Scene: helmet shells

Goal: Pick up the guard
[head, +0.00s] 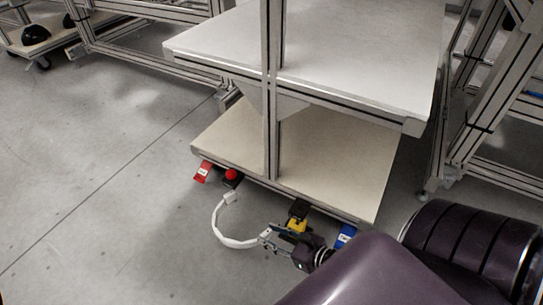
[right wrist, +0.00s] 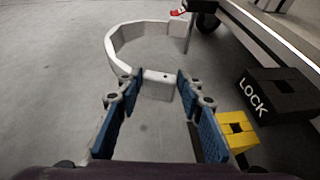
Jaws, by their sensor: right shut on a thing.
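The guard (head: 228,238) is a white curved band held above the grey floor in front of the cart. My right gripper (head: 268,238) is shut on its near end. In the right wrist view the guard (right wrist: 118,42) curves away ahead of the fingers, and its flat end lies between the fingertips of my right gripper (right wrist: 158,86). The guard's far end has a small white block on it in the head view. My left gripper is not in view.
A cart with an upper shelf (head: 340,50) and a lower shelf (head: 300,160) stands just beyond. Along its lower edge are a red tag (head: 203,171), a yellow block (right wrist: 236,130), a black part marked LOCK (right wrist: 275,95) and a blue tag (head: 345,236). Open floor lies left.

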